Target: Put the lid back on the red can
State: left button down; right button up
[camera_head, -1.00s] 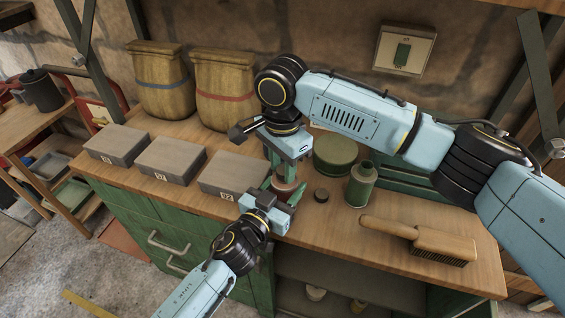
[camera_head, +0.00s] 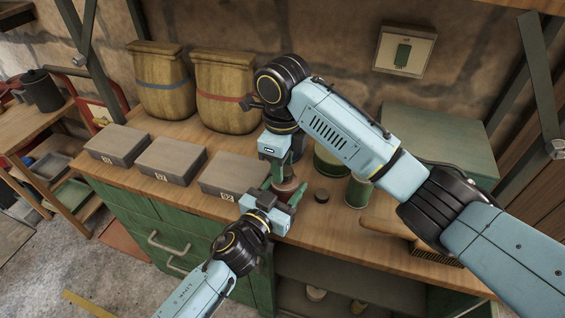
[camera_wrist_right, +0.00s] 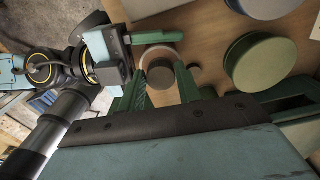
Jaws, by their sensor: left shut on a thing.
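The red can (camera_head: 286,190) stands at the bench's front edge between my left gripper's (camera_head: 279,203) green fingers, which are shut on it. My right gripper (camera_head: 288,170) is directly above the can, pointing down. In the right wrist view, my right gripper's fingers (camera_wrist_right: 160,80) stand apart on either side of a dark round disc, which looks like the lid (camera_wrist_right: 161,77). The disc overlaps a pale ring (camera_wrist_right: 150,50), apparently the can's rim. I cannot tell whether the lid is seated on the can. A small dark cap (camera_head: 321,195) lies on the bench to the right.
A green bottle (camera_head: 358,192) and a round green tin (camera_head: 327,163) stand close on the right. A wooden brush (camera_head: 390,228) lies partly under my right arm. Several grey boxes (camera_head: 172,160) and two sacks (camera_head: 225,95) fill the left and back. A large green box (camera_head: 440,140) stands behind.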

jog(key=o, duration=0.3)
jog(key=shift+o, duration=0.2)
jog(key=shift+r, duration=2.25)
jog(key=shift+c, duration=0.3)
